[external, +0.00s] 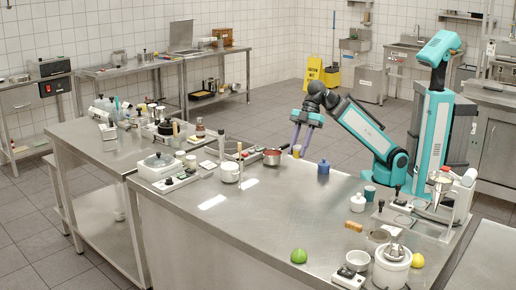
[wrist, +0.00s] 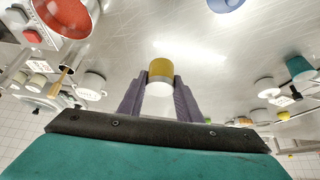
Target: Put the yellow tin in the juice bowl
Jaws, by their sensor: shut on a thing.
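My gripper (external: 297,148) is shut on the yellow tin (wrist: 161,70), which has a yellow upper part and a pale lower band in the wrist view. The purple fingers (wrist: 160,97) sit on either side of it. In the external view the tin (external: 297,151) shows small between the fingertips, near the red pan; whether it touches the counter I cannot tell. At the front right stand a white citrus juicer (external: 392,271) and a small white bowl (external: 358,260). Which vessel is the juice bowl is not clear from the frames.
The red pan (external: 272,157) is left of the gripper, and a blue lidded pot (external: 323,168) is to its right. A teal cup (external: 369,193), a white lidded jar (external: 358,203) and a lime (external: 299,256) stand farther right and forward. The counter's middle (external: 265,215) is clear.

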